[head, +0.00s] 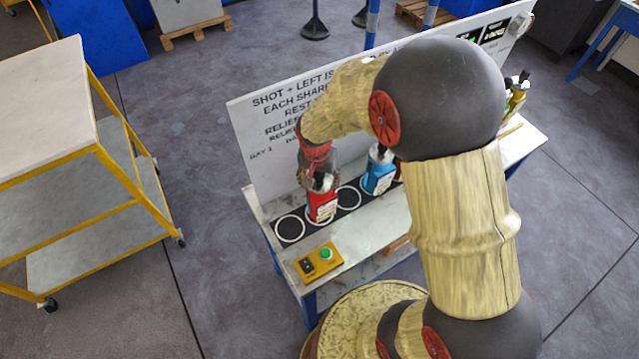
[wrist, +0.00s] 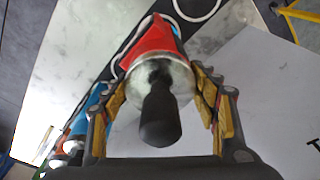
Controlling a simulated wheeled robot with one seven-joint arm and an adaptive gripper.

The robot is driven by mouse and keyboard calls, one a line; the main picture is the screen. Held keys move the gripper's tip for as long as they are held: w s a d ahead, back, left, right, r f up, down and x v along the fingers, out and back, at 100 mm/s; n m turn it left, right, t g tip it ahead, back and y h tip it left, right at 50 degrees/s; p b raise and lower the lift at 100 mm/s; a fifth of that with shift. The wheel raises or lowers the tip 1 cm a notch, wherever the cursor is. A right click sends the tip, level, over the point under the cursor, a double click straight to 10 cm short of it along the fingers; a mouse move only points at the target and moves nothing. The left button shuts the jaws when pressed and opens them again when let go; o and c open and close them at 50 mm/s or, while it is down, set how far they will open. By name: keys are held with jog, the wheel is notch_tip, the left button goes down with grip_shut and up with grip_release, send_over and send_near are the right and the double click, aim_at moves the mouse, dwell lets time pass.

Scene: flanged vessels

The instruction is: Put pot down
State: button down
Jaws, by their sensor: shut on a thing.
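The pot is a red vessel (head: 322,206) with a pale label. In the wrist view the red vessel (wrist: 153,43) shows a metal top and a black knob (wrist: 160,115) facing the camera. My gripper (head: 318,179) is over its top in the head view. In the wrist view my gripper (wrist: 162,85) has yellow-padded fingers closed on both sides of the metal top. The pot looks upright, at the black strip between two white rings, the left ring (head: 290,228) and the right ring (head: 348,197). I cannot tell whether its base touches the bench.
A blue vessel (head: 379,172) stands right of the pot. A yellow box with a green button (head: 319,263) sits at the bench (head: 375,235) front. A white lettered board (head: 262,130) rises behind, partly hidden by my arm. A yellow-framed cart (head: 80,215) stands left.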

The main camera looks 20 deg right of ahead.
jog(key=shift+f, duration=0.75)
jog(key=shift+f, duration=0.15)
jog(key=c, duration=0.6)
grip_release()
jog(key=r, duration=0.4)
jog(key=s+r, duration=0.1)
jog(key=r, duration=0.3)
jog(key=a+r, duration=0.1)
jog(key=r, duration=0.3)
jog(key=shift+s+r, duration=0.1)
jog(key=shift+s, duration=0.2)
jog(key=s+r+n+t, duration=0.1)
jog(key=s+r+n, duration=0.1)
jog(key=s+r, duration=0.4)
jog(key=s+r+n+t, duration=0.1)
jog(key=s+r+n, duration=0.1)
jog(key=s+r, duration=0.4)
jog(key=s+d+r+n+t+y, duration=0.1)
jog(key=s+r+n+t, duration=0.1)
jog(key=s+r, duration=0.3)
jog(key=shift+s+r+n, duration=0.2)
jog(key=shift+s, duration=0.3)
jog(key=shift+s+r+n, duration=0.2)
jog(key=shift+s, duration=0.3)
